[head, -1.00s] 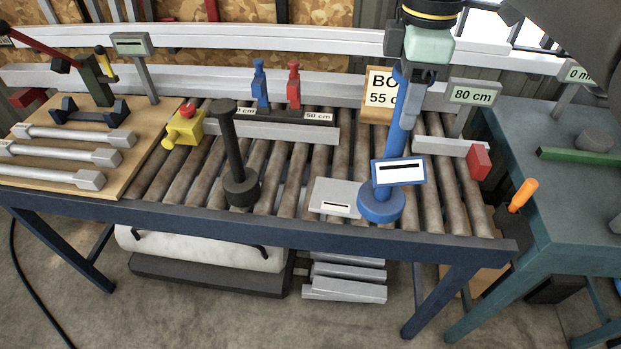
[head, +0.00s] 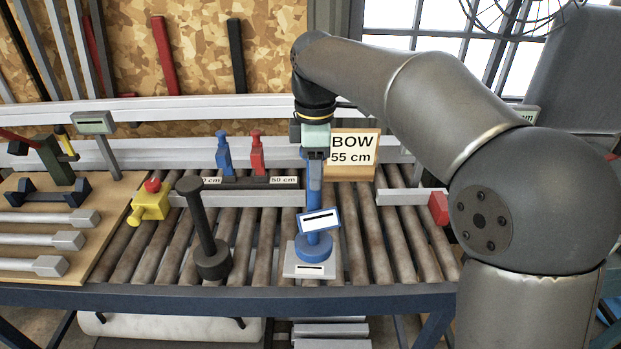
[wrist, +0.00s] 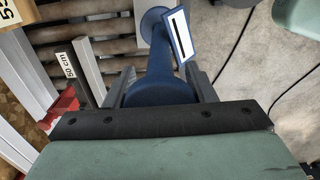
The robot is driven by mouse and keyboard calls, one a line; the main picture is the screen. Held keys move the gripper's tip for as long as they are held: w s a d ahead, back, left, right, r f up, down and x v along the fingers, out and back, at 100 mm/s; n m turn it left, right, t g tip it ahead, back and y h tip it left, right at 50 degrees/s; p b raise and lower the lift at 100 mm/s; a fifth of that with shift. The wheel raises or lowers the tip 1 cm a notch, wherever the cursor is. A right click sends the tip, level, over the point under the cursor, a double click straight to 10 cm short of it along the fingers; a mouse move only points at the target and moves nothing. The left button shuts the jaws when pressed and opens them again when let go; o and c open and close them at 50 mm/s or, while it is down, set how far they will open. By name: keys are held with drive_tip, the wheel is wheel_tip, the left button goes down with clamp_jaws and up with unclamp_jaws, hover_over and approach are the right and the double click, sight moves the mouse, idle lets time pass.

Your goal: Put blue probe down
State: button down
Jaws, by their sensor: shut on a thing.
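The blue probe (head: 314,190) is upright, with a round blue base and a white label plate with a dark slot on its front. My gripper (head: 315,153) is shut on the top of its shaft. The probe's base appears over a light grey plate (head: 291,272) with a dark slot on the rollers; I cannot tell whether it touches the plate. In the wrist view, my gripper's fingers (wrist: 162,84) stand on both sides of the blue probe (wrist: 158,60), whose label shows at the upper right.
A black probe-like post (head: 203,225) stands on the rollers to the left. A yellow block with a red knob (head: 150,203) is farther left. Blue (head: 224,155) and red (head: 257,155) holders stand behind. A BOW 55 cm sign (head: 352,152) is behind right.

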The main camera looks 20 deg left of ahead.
sight(315, 207)
drive_tip(key=shift+w+a+f, duration=0.2)
drive_tip(key=shift+f, duration=0.6)
drive_tip(key=shift+w+a+f, duration=0.15)
drive_tip(key=shift+f, duration=0.65)
drive_tip(key=shift+w+a+f, duration=0.2)
drive_tip(key=shift+f, duration=0.6)
drive_tip(key=shift+f, duration=0.2)
drive_tip(key=c, duration=0.6)
unclamp_jaws()
drive_tip(key=shift+r, duration=0.15)
